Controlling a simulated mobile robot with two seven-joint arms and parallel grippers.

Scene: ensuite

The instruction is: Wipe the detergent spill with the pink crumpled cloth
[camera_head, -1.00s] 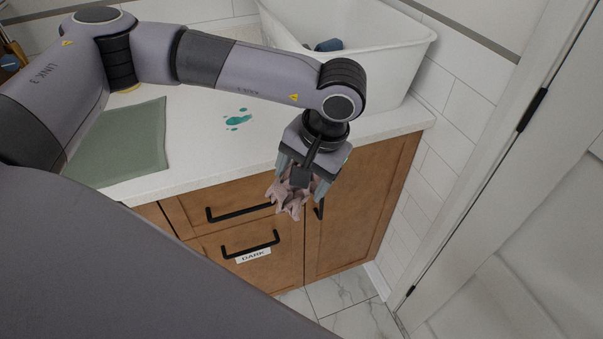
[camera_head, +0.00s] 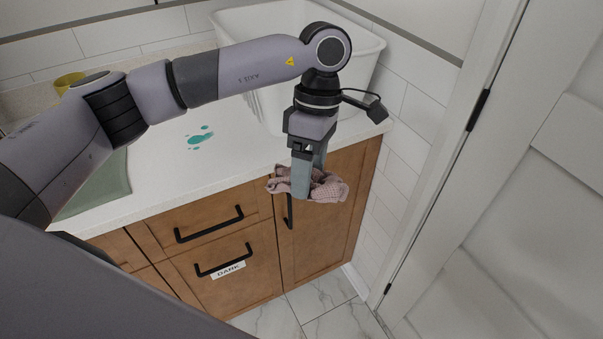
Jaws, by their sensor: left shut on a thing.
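The detergent spill (camera_head: 199,138) is a teal patch with small drops on the white countertop (camera_head: 165,168). My left gripper (camera_head: 304,190) points down, shut on the pink crumpled cloth (camera_head: 328,187). The cloth sticks out on both sides of the fingers. In the picture it lies over the counter's front edge and the cabinet front, to the right of and below the spill. I cannot tell its exact height. My right gripper is not in view.
A white basin (camera_head: 262,100) stands at the back right of the counter. A green mat (camera_head: 100,187) lies at the left, partly behind my arm. A yellow item (camera_head: 68,80) is at the back left. Wooden cabinets (camera_head: 325,215) with black handles are below, and a white door (camera_head: 530,200) is at right.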

